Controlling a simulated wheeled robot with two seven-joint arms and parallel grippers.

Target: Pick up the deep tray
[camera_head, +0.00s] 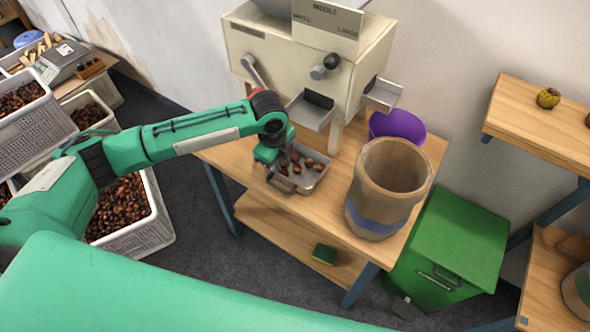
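The deep tray (312,182), a grey metal tray with a handle at its near side, sits on the wooden table (337,226) below the sorting machine. Several brown chestnuts lie in it. My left gripper (272,168) is pointed down at the tray's left end, at or very close to its rim. The wrist hides the fingertips and part of the tray, so I cannot tell whether the fingers are open or closed on the rim. My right gripper is not in view.
The cream sorting machine (285,50) with metal chutes stands behind the tray. A brown sack-like container (375,212) stands close on the right, with a purple bowl (397,129) behind it. A green bin (452,245) stands right of the table. Crates of chestnuts (150,226) are at left.

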